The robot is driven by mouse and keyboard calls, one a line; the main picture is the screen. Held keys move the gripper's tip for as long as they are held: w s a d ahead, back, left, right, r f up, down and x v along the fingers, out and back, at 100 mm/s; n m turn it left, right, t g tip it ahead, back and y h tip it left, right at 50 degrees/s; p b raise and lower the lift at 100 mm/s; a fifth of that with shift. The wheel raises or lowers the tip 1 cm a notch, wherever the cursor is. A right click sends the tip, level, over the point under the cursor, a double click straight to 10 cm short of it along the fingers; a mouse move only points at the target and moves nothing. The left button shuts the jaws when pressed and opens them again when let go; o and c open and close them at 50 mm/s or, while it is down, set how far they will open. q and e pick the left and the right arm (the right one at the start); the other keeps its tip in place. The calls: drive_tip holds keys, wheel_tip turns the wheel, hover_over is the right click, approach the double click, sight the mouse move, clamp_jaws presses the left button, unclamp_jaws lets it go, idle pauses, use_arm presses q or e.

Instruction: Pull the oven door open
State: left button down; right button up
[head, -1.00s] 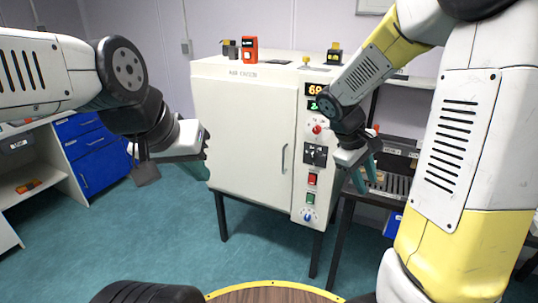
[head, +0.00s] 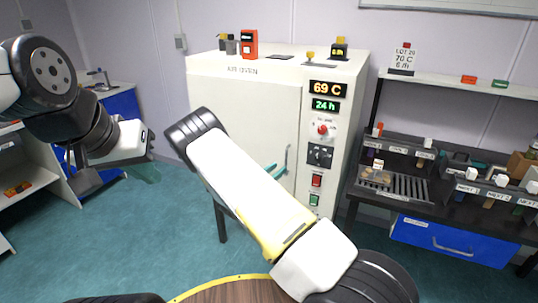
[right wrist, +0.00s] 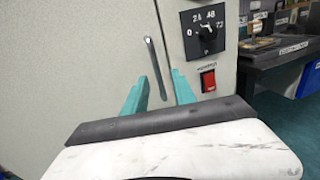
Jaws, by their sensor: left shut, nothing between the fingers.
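The white oven (head: 240,90) stands ahead, its front door (head: 235,110) flush with the body, so it looks closed. The upright metal door handle (head: 287,157) is near the door's right edge, and it also shows in the right wrist view (right wrist: 155,62). My right gripper (head: 275,170) is at the handle, mostly hidden behind my own forearm in the head view. In the right wrist view its two teal fingers (right wrist: 158,88) are apart, with the handle seen between them; I cannot tell whether they touch it. My left gripper (head: 148,173) is shut and empty, left of the oven.
The control panel (head: 320,130) with display, knobs and switches is just right of the handle. A black bench (head: 440,205) with racks stands at the right. A blue-drawered cabinet (head: 120,103) is at the left. Floor before the oven is open.

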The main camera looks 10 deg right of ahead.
sight(286, 161)
drive_tip(key=x, duration=0.7)
drive_tip(key=shift+w+f, duration=0.2)
drive_tip(key=shift+w, duration=0.25)
clamp_jaws()
idle(1.0)
